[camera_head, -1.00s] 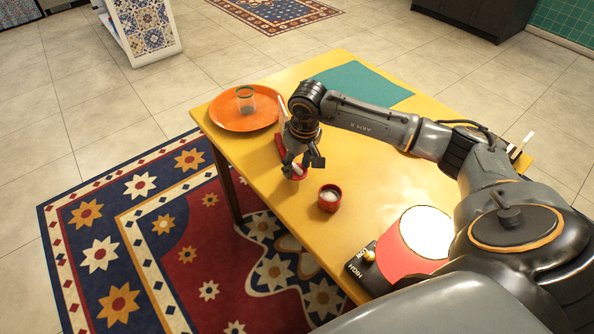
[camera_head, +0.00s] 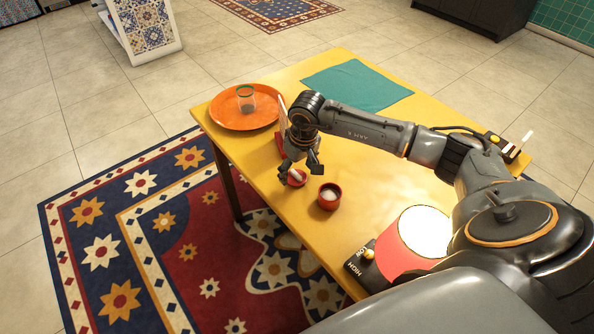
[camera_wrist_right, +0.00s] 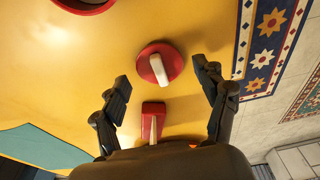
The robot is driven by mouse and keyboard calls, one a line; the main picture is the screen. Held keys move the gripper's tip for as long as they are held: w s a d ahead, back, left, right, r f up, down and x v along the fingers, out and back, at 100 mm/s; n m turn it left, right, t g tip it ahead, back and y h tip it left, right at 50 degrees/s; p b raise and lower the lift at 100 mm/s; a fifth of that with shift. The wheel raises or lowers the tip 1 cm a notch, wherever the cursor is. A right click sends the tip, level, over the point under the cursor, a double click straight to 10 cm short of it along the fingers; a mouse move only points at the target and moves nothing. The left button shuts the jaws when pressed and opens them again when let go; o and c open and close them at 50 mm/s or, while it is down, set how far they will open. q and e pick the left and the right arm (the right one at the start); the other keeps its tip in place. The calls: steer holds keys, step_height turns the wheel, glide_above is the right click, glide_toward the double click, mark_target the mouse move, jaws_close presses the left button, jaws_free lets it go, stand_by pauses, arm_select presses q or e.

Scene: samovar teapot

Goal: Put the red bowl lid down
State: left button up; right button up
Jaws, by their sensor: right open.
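The red bowl lid (camera_head: 297,178), a red disc with a white handle, lies on the yellow table (camera_head: 255,165) near its left edge. It also shows in the right wrist view (camera_wrist_right: 173,73), handle facing the camera. My right gripper (camera_head: 301,167) is open just above the lid, its fingers spread to either side and apart from the handle. The red bowl (camera_head: 329,205) stands uncovered beside the lid, with pale contents. In the right wrist view only part of the bowl (camera_wrist_right: 85,5) shows at the top edge. My left gripper is out of sight.
An orange plate (camera_head: 232,123) holds a clear glass (camera_head: 246,101). A teal cloth (camera_head: 358,86) lies at the back. Another red piece with a white handle (camera_wrist_right: 153,125) is near the gripper. A red-sided round appliance (camera_head: 395,254) stands at the front right.

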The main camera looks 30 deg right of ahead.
mark_target(301, 178)
step_height(301, 178, up, 11)
steer(key=s+b, duration=0.1)
steer(key=shift+s, duration=0.4)
steer(key=shift+d+r, duration=0.1)
